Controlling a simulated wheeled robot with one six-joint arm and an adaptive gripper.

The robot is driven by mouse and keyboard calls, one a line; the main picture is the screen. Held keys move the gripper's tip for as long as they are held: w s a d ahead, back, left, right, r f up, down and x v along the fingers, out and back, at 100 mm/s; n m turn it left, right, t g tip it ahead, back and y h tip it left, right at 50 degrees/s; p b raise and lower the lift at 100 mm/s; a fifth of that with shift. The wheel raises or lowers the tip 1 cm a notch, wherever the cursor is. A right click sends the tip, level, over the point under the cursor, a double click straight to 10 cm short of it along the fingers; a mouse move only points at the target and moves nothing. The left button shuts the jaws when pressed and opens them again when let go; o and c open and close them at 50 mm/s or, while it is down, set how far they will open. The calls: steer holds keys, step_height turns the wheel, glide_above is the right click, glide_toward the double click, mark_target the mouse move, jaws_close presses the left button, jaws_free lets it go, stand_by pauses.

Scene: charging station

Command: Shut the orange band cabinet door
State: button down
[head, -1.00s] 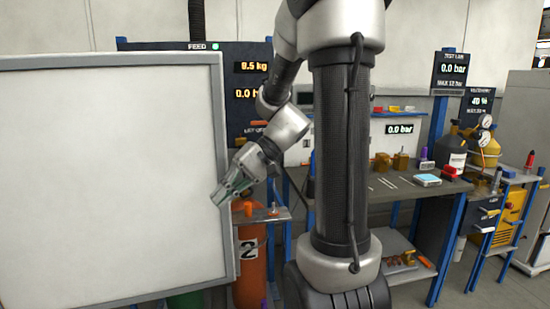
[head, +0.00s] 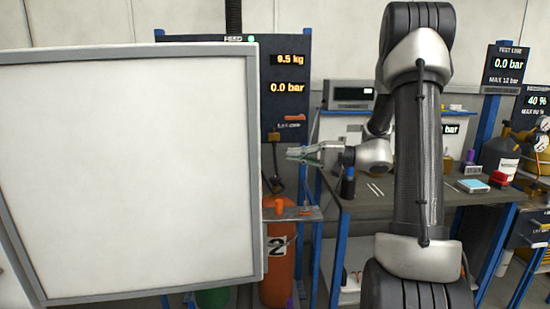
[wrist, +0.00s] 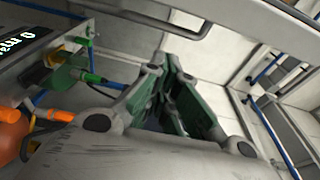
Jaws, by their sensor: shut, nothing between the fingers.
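A large white panel with a grey frame (head: 130,170) fills the left of the head view; it looks like the cabinet door, standing open. No orange band shows on the side that I see. My gripper (head: 290,154) is shut and empty, pointing left, just to the right of the panel's right edge in the picture. I cannot tell the gap in depth. In the wrist view my green-padded fingers (wrist: 165,72) point away from the camera. A grey bar or frame edge (wrist: 160,20) crosses above them there. The cabinet body is not clearly seen.
An orange cylinder marked 2 (head: 277,262) stands below a small shelf, right of the panel. A dark display board (head: 287,75) is behind. A workbench (head: 350,203) with small items is at the right. A green-tipped connector (wrist: 90,77) shows in the wrist view.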

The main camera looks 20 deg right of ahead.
steer(key=a, duration=0.9)
steer(key=shift+w+a, duration=0.2)
steer(key=shift+w, duration=0.2)
